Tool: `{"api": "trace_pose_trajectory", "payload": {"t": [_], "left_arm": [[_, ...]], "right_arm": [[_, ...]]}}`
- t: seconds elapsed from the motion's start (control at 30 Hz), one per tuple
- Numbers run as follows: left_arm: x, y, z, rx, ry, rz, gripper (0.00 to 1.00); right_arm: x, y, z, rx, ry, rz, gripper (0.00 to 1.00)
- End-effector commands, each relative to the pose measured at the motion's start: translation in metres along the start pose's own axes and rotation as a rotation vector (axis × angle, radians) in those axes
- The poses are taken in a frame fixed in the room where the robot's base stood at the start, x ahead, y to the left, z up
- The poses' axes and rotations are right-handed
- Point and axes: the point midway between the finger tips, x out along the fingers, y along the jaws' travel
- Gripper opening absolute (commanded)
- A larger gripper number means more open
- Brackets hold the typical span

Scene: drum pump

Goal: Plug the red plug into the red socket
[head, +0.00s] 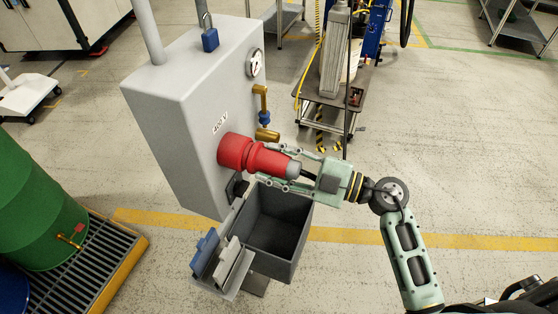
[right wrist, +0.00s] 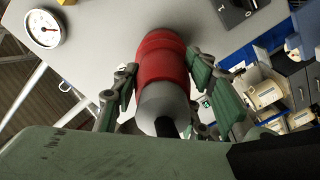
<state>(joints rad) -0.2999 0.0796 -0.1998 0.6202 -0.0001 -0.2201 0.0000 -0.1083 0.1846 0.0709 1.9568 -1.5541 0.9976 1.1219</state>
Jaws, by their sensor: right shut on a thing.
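The red plug (head: 266,160) has a grey back end and a black cable, and lies nearly level against the front of the grey cabinet. My right gripper (head: 268,167) is shut on it, with one finger on each side. In the right wrist view the plug (right wrist: 162,72) sits between the fingers of the gripper (right wrist: 163,80), its red front towards the cabinet face. The wider red part at the cabinet, below the "400V" label, looks like the red socket (head: 233,151). The plug is in line with it and appears to meet it; how deep it sits I cannot tell. My left gripper is not in view.
The grey cabinet (head: 176,128) carries a gauge (head: 256,63), a brass valve (head: 260,100) and a blue padlock (head: 209,38). A dark open bin (head: 302,245) stands below the plug. A green drum (head: 36,205) is at left. Floor on the right is clear.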

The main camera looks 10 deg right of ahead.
Motion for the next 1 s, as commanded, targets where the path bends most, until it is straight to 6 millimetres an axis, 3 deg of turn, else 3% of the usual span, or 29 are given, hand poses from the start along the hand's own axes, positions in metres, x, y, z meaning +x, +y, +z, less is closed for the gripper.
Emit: {"api": "trace_pose_trajectory", "payload": {"t": [0.2, 0.23, 0.47, 0.8, 1.0], "left_arm": [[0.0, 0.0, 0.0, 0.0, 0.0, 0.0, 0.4], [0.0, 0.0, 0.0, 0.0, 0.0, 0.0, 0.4], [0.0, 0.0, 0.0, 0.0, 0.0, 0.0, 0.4], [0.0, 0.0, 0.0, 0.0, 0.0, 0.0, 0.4], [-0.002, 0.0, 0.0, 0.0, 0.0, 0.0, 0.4]], "right_arm": [[0.002, 0.002, -0.002, -0.001, 0.005, 0.005, 0.09], [0.002, 0.002, -0.002, -0.001, 0.005, 0.005, 0.41], [0.001, 0.001, -0.002, -0.001, 0.004, 0.003, 0.61], [-0.001, 0.0, 0.0, 0.001, 0.0, 0.0, 0.62], [-0.015, 0.0, 0.0, 0.001, -0.001, 0.0, 0.62]]}}
